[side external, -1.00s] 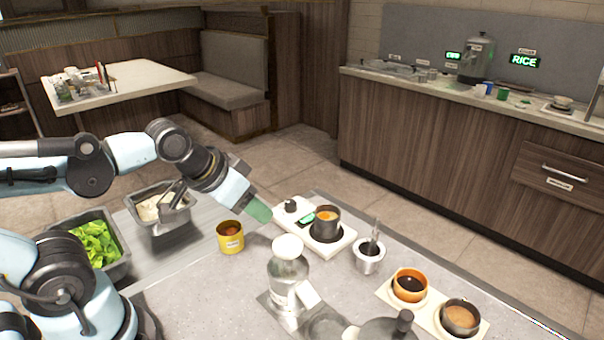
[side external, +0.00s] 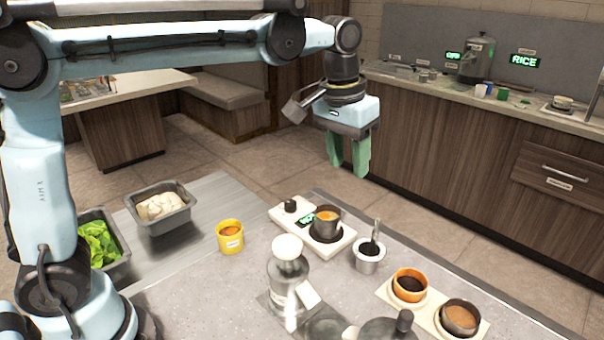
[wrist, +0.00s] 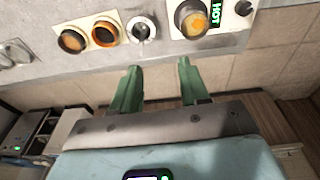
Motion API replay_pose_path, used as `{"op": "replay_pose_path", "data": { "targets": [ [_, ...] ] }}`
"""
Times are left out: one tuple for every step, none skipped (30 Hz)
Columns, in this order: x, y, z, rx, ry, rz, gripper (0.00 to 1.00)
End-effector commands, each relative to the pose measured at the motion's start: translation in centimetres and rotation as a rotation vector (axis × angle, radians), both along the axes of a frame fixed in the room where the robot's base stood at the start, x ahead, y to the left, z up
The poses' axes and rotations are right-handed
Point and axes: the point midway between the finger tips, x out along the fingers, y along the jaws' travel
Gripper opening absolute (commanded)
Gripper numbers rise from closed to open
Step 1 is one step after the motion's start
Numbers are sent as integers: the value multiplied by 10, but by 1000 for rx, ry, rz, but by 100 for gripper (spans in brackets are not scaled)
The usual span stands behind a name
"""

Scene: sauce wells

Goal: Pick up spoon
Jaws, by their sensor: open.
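The spoon (side external: 377,231) stands tilted in a small metal cup (side external: 368,266) of dark sauce on the counter, its handle sticking up above the rim. In the wrist view the cup (wrist: 133,28) shows near the top, with the spoon (wrist: 144,31) small and hard to make out. My gripper (side external: 348,168) is open and empty, its green fingers pointing down. It is high above the counter, apart from the spoon. In the wrist view its fingers (wrist: 159,66) are spread, with the cup beyond them.
A small pot (side external: 327,222) sits on a white warmer (side external: 283,218) left of the cup. An orange bowl (side external: 410,284) and a dark bowl (side external: 460,318) stand to its right. A yellow cup (side external: 230,237) and a white-topped dispenser (side external: 288,270) stand left. The air around my gripper is clear.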

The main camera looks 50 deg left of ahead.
Motion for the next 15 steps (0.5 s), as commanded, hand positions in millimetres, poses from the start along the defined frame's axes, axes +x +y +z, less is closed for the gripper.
{"op": "replay_pose_path", "data": {
  "targets": [
    [10,-9,-1,5,27,-4,45],
    [14,-14,-2,7,43,-3,45],
    [19,-19,-4,11,65,-4,45],
    [22,-24,-5,14,79,-4,45],
    [25,-28,-7,17,93,-4,45],
    [28,-32,-8,20,109,-3,45],
    [30,-35,-10,23,120,-2,45],
    [32,-37,-11,25,129,-1,45],
    [34,-40,-12,28,140,-2,45],
    [35,-42,-13,30,147,-1,45],
    [36,-44,-14,32,152,-1,45],
    [37,-45,-15,33,156,-1,45],
    [37,-46,-16,34,159,-1,45],
    [37,-46,-17,35,161,0,45],
    [37,-47,-20,35,163,0,45]
  ]
}}
